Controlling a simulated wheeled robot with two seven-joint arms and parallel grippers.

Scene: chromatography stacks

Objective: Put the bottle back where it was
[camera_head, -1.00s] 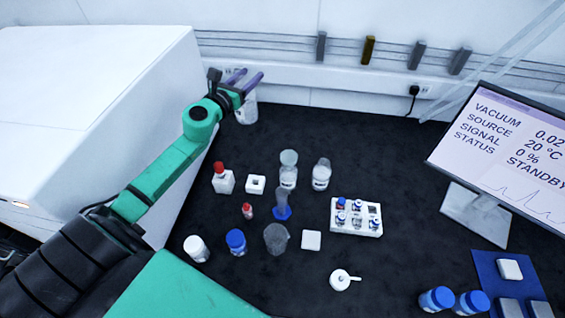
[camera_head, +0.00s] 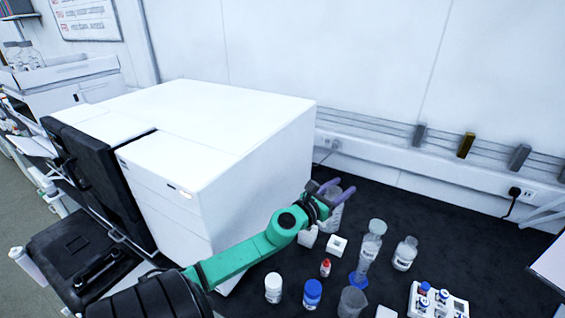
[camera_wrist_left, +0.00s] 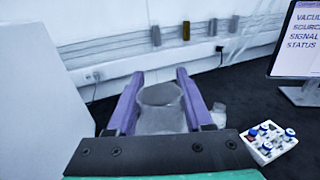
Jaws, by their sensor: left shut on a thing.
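A clear glass bottle (camera_head: 333,217) is between the fingers of my left gripper (camera_head: 333,190), near the right end of the big white instrument. The gripper is shut on it. In the left wrist view the bottle (camera_wrist_left: 161,110) sits between the two purple fingers of the left gripper (camera_wrist_left: 160,88), its round top facing the camera. I cannot tell whether its base touches the black bench. My right gripper is not in view.
The white instrument (camera_head: 205,125) stands left of the bottle. Close by are a white block (camera_head: 308,238), a white square holder (camera_head: 337,246), a clear cylinder (camera_head: 370,245) and a clear bottle (camera_head: 404,254). A vial rack (camera_head: 440,303) is at front right. Dark bench behind is clear.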

